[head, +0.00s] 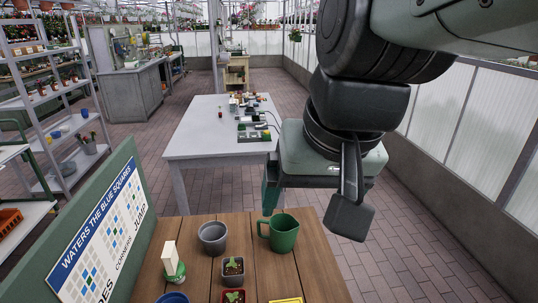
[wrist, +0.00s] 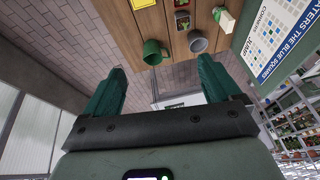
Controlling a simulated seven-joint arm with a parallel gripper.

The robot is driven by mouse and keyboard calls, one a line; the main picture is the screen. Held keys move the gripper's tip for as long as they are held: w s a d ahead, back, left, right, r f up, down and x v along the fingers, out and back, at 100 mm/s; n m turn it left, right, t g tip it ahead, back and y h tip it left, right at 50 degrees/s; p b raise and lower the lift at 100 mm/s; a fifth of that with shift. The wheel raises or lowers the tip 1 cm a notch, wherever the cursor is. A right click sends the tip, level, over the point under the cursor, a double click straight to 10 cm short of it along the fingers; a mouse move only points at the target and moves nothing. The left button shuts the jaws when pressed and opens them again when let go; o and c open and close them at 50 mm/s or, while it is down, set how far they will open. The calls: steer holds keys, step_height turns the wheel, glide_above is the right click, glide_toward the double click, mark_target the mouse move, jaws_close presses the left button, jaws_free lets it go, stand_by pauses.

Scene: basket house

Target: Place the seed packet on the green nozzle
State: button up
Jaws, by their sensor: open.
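A flat yellow piece (head: 286,300), possibly the seed packet, lies at the front edge of the head view, mostly cut off; a yellow piece also shows at the top of the wrist view (wrist: 143,3). A green rounded piece with a cream block upright on it (head: 174,272) stands at the left of the wooden table (head: 205,295). I cannot tell whether it is the green nozzle. My gripper (wrist: 160,75) is open and empty, with teal fingers. In the head view it hangs above the table's far right part, near the green mug.
A green mug (head: 281,233), a grey pot (head: 213,237) and two small seedling pots (head: 233,268) stand on the table. A signboard (head: 103,240) borders the left side. A white table (head: 205,140) stands behind.

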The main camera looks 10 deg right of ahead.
steer(key=shift+n+t+h, duration=0.4)
steer(key=shift+t+h, duration=0.1)
steer(key=shift+t, duration=0.3)
steer(key=s+d, duration=0.1)
steer(key=s+d+r, duration=0.1)
steer(key=s, duration=0.1)
steer(key=shift+d+r, duration=0.1)
steer(key=shift+d, duration=0.1)
